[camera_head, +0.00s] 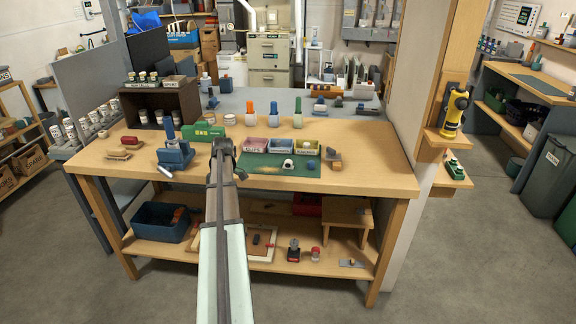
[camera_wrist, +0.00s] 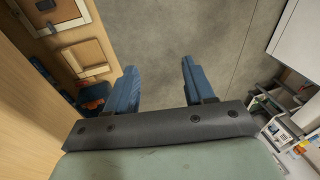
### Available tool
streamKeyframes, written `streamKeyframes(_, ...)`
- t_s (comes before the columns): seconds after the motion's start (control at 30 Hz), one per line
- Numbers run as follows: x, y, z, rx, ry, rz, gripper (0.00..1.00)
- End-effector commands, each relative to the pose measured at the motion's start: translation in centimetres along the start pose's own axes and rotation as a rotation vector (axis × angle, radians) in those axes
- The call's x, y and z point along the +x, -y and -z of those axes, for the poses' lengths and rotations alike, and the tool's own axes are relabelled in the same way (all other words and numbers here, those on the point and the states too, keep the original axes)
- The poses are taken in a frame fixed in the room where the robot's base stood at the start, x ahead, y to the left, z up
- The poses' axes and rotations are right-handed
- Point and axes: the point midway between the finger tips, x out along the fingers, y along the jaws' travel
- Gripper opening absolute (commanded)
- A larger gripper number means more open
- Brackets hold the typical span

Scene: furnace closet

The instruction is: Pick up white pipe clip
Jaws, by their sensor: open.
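A small white rounded piece with a dark opening (camera_head: 288,163), which looks like the white pipe clip, sits on the green mat (camera_head: 262,167) at the front of the wooden workbench. It is too small to make out fully. My gripper (camera_wrist: 158,68) is open, its two blue fingers apart with nothing between them. Bare grey floor shows beyond the fingers in the wrist view, and the clip is not in that view. In the head view my arm reaches up over the bench's front edge, left of the mat; the fingers cannot be made out there.
Coloured bins (camera_head: 281,146) stand at the mat's back edge. A blue vise-like tool (camera_head: 174,155) and a green box (camera_head: 203,131) lie to the left. Several bottles stand behind. A wall post (camera_head: 441,90) bounds the bench's right side. The bench's front right corner (camera_head: 385,180) is clear.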

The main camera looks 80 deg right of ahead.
Motion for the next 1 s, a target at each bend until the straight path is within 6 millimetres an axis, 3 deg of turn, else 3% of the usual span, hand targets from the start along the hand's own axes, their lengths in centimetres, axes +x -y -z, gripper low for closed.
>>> streamKeyframes(0.03, -2.6, -1.2, -1.8, -0.001, -0.016, -0.015, 0.53)
streamKeyframes(0.23, -11.1, -3.9, -8.2, -0.02, -0.047, -0.073, 0.53)
streamKeyframes(0.4, -19.3, -8.3, -13.9, 0.029, 0.021, -0.172, 0.53)
streamKeyframes(0.5, -23.1, -9.9, -16.8, 0.062, 0.062, -0.219, 0.53)
streamKeyframes(0.6, -25.7, -10.7, -18.8, 0.083, 0.091, -0.25, 0.53)
streamKeyframes(0.77, -27.1, -11.1, -20.2, 0.097, 0.111, -0.269, 0.53)
streamKeyframes(1.0, -24.8, -11.5, -20.5, 0.098, 0.112, -0.268, 0.53)
